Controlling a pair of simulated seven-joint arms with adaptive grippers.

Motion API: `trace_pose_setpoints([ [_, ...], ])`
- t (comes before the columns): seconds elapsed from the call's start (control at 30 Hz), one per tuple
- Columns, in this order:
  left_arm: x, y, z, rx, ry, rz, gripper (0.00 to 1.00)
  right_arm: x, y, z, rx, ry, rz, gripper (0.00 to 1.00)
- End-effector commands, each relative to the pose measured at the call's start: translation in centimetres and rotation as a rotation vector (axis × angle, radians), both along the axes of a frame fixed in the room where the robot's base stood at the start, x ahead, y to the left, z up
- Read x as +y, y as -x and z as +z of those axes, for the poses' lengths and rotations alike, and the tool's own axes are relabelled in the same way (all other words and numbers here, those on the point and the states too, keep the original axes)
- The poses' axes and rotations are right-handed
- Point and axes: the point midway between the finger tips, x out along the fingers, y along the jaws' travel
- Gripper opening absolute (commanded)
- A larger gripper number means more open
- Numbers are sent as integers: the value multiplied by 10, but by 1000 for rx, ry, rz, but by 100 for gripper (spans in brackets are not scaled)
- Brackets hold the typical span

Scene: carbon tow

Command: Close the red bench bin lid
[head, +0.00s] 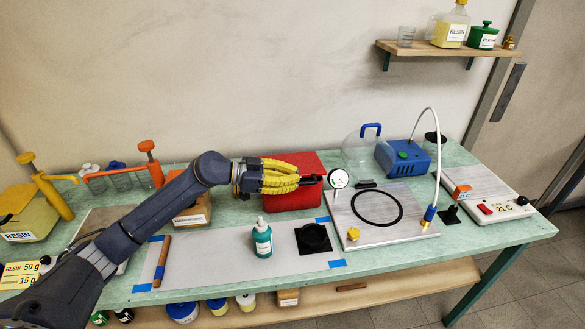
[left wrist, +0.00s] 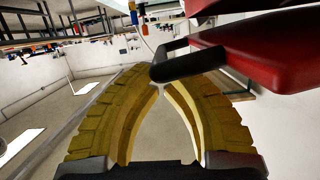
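The red bench bin (head: 300,163) stands on the bench behind the work mat, partly hidden by my left gripper. Its red lid (left wrist: 265,55) fills the upper right of the left wrist view, with a dark bar handle (left wrist: 190,62) along its edge. My left gripper (head: 304,180) is in front of the bin, its yellow fingers curved together. In the left wrist view the fingertips (left wrist: 158,87) meet beside the handle's end, with nothing clearly between them. Whether they touch the handle, and how far the lid stands open, I cannot tell. My right gripper is out of view.
A teal bottle (head: 262,240) and a black round fixture (head: 314,238) stand on the mat in front. A gauge (head: 338,179) and a metal plate (head: 395,226) are close to the right. A cardboard box (head: 190,215) is left of the bin.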

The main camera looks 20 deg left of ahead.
Motion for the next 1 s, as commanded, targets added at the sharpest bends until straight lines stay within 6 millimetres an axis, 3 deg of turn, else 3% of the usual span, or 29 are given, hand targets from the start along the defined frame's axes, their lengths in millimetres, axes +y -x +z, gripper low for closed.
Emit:
trace_pose_setpoints([
  [0.1, -2, 4, -19, 4, 1, 1, 0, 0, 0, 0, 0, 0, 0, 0],
  [0.2, -2, 5, -26, 2, 0, 1, 0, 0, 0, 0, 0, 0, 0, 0],
  [0.57, -2, 5, -26, 2, 1, 0, 0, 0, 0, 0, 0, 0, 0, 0],
  [0.77, -5, 6, -11, -1, -1, -2, 0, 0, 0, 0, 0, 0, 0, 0],
  [0.93, -11, 11, 18, -5, -2, -9, 0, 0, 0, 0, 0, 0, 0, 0],
  [1.0, 6, 18, 16, 4, -3, -4, 0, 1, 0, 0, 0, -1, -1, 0],
])
